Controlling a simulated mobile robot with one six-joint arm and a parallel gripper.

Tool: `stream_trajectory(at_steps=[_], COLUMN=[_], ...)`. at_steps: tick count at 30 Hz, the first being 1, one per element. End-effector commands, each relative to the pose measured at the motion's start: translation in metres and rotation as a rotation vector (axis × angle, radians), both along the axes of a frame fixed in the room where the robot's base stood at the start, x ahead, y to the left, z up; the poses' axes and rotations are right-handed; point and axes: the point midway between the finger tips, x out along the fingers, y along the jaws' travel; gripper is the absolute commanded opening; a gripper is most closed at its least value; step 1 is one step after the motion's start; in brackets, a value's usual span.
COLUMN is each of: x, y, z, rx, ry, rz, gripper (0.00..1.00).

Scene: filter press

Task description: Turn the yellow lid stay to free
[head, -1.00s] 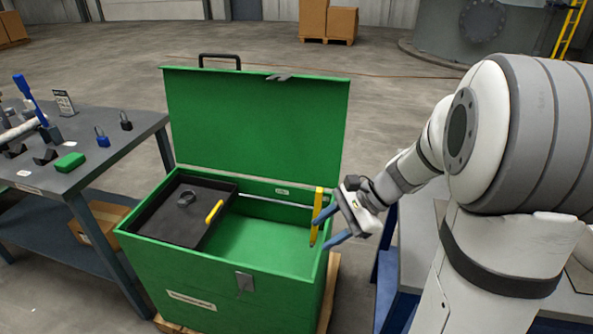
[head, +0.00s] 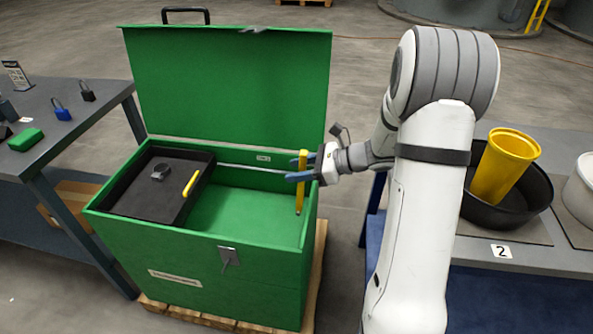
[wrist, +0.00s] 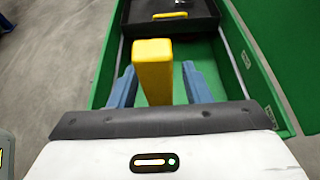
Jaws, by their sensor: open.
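The yellow lid stay (head: 301,182) stands upright at the right wall of the green chest (head: 190,252), whose lid (head: 228,88) is raised. My gripper (head: 300,172) is at the stay's upper part, coming from the right. In the wrist view the blue fingers (wrist: 160,88) are apart, one on each side of the yellow stay (wrist: 153,68), with a gap visible on the right side. The left finger looks close to the stay; I cannot tell if it touches. The stay's lower part is hidden from the wrist camera.
A black tray (head: 140,205) with a yellow handle sits in the chest's left part. A bench (head: 62,135) with padlocks (head: 62,110) stands at left. At right, a table holds a yellow bucket (head: 505,165) in a black pan. The chest rests on a wooden pallet (head: 318,270).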

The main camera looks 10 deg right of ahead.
Motion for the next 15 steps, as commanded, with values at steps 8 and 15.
stream_trajectory(at_steps=[8,15], x=[0.003,0.0027], y=[0.0077,0.0074], z=[-0.0039,-0.0037], rx=[-0.002,-0.002], ry=[0.001,0.001], rz=[0.0,0.0], gripper=[0.44,0.33])
